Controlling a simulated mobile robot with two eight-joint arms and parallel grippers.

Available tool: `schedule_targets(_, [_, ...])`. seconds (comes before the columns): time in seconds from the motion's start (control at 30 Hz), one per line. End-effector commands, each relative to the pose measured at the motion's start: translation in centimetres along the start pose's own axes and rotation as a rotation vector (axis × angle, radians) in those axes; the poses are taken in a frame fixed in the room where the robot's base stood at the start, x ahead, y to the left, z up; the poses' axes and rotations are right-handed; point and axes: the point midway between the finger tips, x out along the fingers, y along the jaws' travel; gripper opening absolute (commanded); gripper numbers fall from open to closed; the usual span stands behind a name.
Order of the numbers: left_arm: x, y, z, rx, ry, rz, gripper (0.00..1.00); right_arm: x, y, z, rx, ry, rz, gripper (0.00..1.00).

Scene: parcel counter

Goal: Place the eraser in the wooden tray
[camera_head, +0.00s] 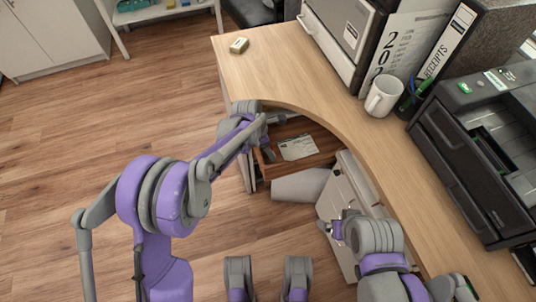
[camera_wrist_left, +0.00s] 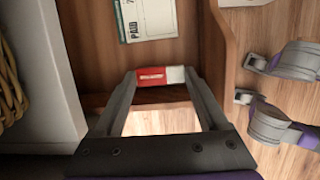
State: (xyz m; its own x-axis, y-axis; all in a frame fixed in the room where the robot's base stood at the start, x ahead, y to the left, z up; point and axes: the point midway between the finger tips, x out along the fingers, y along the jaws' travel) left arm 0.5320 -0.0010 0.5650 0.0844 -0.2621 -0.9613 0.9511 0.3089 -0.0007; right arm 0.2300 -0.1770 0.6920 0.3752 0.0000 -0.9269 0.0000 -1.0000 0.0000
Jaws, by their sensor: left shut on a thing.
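The eraser (camera_wrist_left: 160,75), red and white with pale lettering, is held crosswise between the fingertips of my left gripper (camera_wrist_left: 158,78) in the left wrist view. In the head view my left gripper (camera_head: 268,153) reaches down at the left end of the brown wooden tray (camera_head: 325,142), which sits like a drawer below the counter top. The tray's wall also shows in the wrist view (camera_wrist_left: 231,45). The eraser appears over the tray's near edge; its height is unclear. My right gripper (camera_head: 334,229) is low at the right, and its finger opening cannot be made out.
A printed paper slip (camera_head: 298,147) lies in the tray. The counter (camera_head: 290,70) curves above it, carrying a small beige block (camera_head: 239,45), a white mug (camera_head: 383,95), binders and a black printer (camera_head: 470,150). Open wood floor lies to the left.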

Motion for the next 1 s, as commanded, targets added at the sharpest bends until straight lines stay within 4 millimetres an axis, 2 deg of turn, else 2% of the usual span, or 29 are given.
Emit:
schedule_targets(0.17, [1.1,0.0,-0.3,0.0,0.0,0.0,0.24,0.3,0.0,0.1,0.0,-0.001,0.0,0.97])
schedule_targets(0.43, [5.1,0.2,-1.5,-0.001,0.0,0.0,0.24,1.7,0.0,0.4,0.0,-0.005,0.0,0.97])
schedule_targets(0.83, [5.5,0.4,-1.6,0.0,0.0,0.0,0.24,2.1,0.0,0.5,0.0,-0.006,0.0,0.97])
schedule_targets(0.87, [5.5,0.4,-1.6,0.0,0.0,0.0,0.78,2.1,0.0,0.5,0.0,-0.006,0.0,0.97])
schedule_targets(1.0, [5.4,0.4,-1.6,0.0,0.0,0.001,1.0,2.0,0.0,0.5,0.0,-0.006,0.0,0.97])
